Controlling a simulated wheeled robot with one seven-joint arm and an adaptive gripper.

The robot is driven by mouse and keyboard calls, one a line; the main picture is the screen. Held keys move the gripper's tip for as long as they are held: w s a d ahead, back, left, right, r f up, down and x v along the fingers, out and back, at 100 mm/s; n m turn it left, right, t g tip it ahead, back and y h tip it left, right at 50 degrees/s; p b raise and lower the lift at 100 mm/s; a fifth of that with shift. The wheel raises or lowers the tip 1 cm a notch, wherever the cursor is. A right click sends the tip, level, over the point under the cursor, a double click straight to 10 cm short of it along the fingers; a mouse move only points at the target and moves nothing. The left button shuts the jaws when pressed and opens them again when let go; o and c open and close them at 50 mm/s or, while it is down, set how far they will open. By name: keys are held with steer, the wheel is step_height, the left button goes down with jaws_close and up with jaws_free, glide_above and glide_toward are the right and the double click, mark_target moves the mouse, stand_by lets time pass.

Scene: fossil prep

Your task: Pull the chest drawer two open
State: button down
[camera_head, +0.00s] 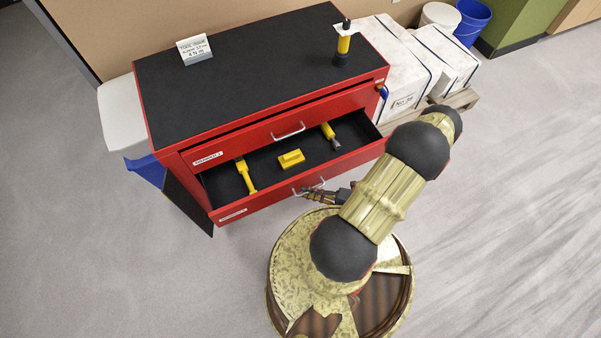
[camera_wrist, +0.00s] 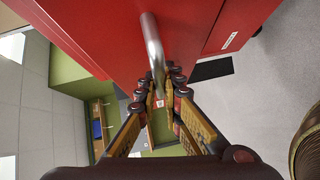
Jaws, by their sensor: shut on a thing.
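The red tool chest (camera_head: 165,115) has a black top. Its upper drawer front (camera_head: 240,145) carries a label and a silver handle (camera_head: 288,132). Below it, the lower drawer (camera_head: 222,190) stands well open, with yellow-handled tools inside. My gripper (camera_head: 316,192) is at the front of this open drawer, at its silver handle (camera_head: 300,190). In the wrist view, the fingers of my gripper (camera_wrist: 160,88) are closed around the end of the silver bar handle (camera_wrist: 153,45) on the red front.
A yellow-and-black tool (camera_head: 343,45) and a small sign (camera_head: 194,49) stand on the chest top. White wrapped blocks (camera_head: 400,75) on a pallet (camera_head: 460,99) stand to the right, with a blue bucket (camera_head: 472,20) behind.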

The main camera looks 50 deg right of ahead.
steer(key=s+a, duration=0.3)
steer(key=s, duration=0.5)
steer(key=shift+a, duration=0.15)
steer(key=c, duration=1.9)
jaws_free()
steer(key=v, duration=1.2)
steer(key=shift+f, duration=0.1)
